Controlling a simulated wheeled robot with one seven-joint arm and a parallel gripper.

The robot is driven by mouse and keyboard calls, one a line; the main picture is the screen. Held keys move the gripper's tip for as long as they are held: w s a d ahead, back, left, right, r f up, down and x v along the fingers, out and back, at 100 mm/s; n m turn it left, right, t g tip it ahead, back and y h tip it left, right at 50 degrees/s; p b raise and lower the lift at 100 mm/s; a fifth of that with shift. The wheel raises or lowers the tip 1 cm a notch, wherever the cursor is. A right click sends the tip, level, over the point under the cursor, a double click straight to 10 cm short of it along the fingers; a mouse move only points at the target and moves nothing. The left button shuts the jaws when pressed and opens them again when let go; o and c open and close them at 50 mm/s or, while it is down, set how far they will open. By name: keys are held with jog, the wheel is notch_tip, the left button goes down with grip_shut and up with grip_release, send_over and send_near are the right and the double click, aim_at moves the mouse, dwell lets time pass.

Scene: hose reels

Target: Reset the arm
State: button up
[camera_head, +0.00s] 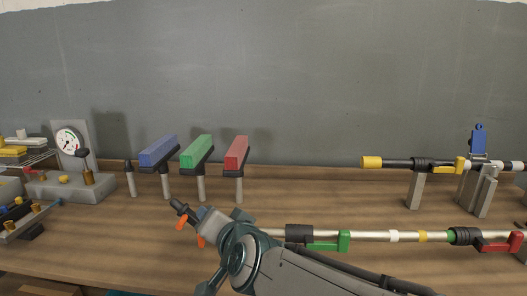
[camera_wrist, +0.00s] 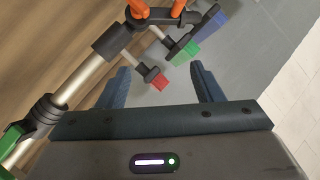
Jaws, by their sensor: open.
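My gripper (camera_wrist: 161,70) is open in the wrist view. Its two dark blue fingers are apart, with nothing held between them. In the head view my grey arm (camera_head: 245,255) reaches in from the lower right, over the table and in front of a metal pipe (camera_head: 370,236). The gripper's fingers cannot be made out clearly there. In the wrist view the pipe (camera_wrist: 85,80) runs up the left side, beside the left finger. A small red block (camera_wrist: 160,82) shows beyond the gap between the fingers.
Blue (camera_head: 158,151), green (camera_head: 196,151) and red (camera_head: 237,152) handles stand on posts behind my arm. A pressure gauge (camera_head: 69,142) stands at left. A second pipe (camera_head: 393,163) with a yellow end is at right. The grey wall (camera_head: 300,80) is behind the wooden table (camera_head: 300,190).

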jog(key=s+d+n+g+h+p, duration=0.1)
jog(key=s+d+g+h+p, duration=0.1)
jog(key=d, duration=0.5)
jog(key=s+d+n+g+h+p, duration=0.1)
jog(key=s+d+g+h+p, duration=0.1)
jog(key=s+d+g+p, duration=0.2)
jog(key=s+d+f+n+g+h+p, duration=0.1)
jog(key=s+d+g+p, duration=0.3)
jog(key=d, duration=0.8)
jog(key=s+h+p, duration=0.1)
jog(key=s+p, duration=0.1)
jog(key=s, duration=0.1)
jog(key=shift+s+d+n, duration=0.25)
jog(key=shift+n, duration=0.05)
